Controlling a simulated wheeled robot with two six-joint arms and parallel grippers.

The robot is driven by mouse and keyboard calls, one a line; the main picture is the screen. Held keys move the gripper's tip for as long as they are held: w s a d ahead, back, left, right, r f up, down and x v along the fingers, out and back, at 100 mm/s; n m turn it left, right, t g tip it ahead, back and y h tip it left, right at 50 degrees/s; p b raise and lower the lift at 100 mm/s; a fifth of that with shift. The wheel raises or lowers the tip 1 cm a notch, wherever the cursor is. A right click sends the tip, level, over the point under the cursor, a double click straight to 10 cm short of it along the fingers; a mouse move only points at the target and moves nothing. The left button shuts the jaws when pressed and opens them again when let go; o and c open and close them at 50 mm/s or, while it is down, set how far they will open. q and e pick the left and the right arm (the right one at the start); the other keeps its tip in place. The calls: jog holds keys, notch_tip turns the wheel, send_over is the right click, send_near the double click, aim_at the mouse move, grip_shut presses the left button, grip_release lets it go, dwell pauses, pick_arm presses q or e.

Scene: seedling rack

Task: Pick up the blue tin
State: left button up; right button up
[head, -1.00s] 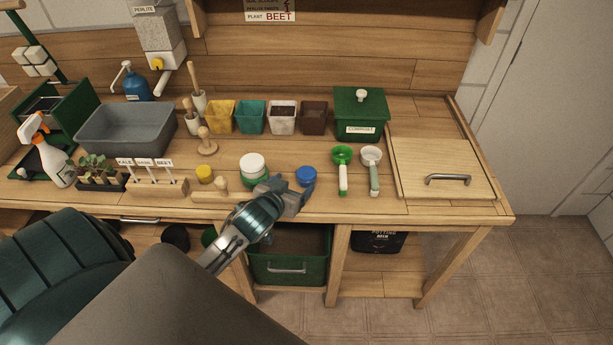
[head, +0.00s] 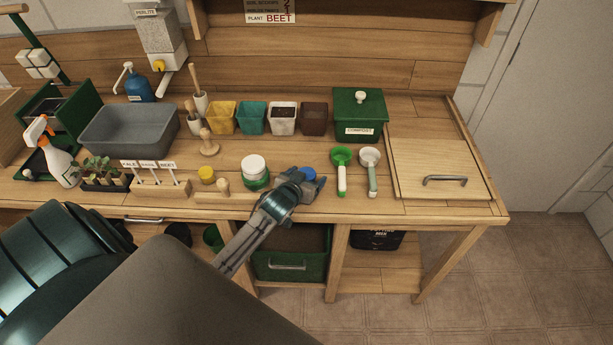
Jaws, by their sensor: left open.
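The blue tin (head: 309,173) stands on the wooden bench near its front edge. My left gripper (head: 312,182) reaches in from the left and is at the tin, with its fingers open. The gripper hides the lower and front part of the tin, so I cannot tell whether the fingers touch it. My right gripper does not show in the head view.
A green jar with a white lid (head: 254,170) stands close to the left of the gripper. A green scoop (head: 341,170) and a white scoop (head: 371,172) lie to the right. Several pots, a green compost bin (head: 360,113) and a wooden board (head: 433,165) are behind and right.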

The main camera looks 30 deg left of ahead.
pick_arm(q)
jog(key=c, duration=1.1)
jog(key=shift+r, duration=0.1)
